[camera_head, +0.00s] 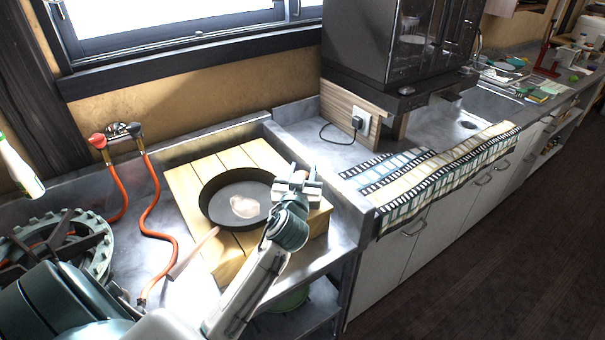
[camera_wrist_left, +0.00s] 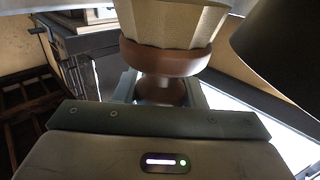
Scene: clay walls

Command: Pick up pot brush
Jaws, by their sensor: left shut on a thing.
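My left gripper (camera_head: 299,184) is by the right rim of a dark pan on a wooden board. In the left wrist view, its fingers (camera_wrist_left: 160,90) are closed around the narrow neck of the pot brush (camera_wrist_left: 172,58). The brush has a rounded reddish-brown wooden part and a broad pale beige mass of bristles, cut off by the top edge. In the head view I cannot make out the brush clearly at the gripper. My right gripper is not in view.
The pan (camera_head: 222,214) holds a pale pink piece and stands on the slatted board (camera_head: 189,187). Red hoses (camera_head: 153,215) and a round burner (camera_head: 97,246) lie left. A patterned cloth (camera_head: 440,180) covers the counter at right, below a dark oven (camera_head: 375,45).

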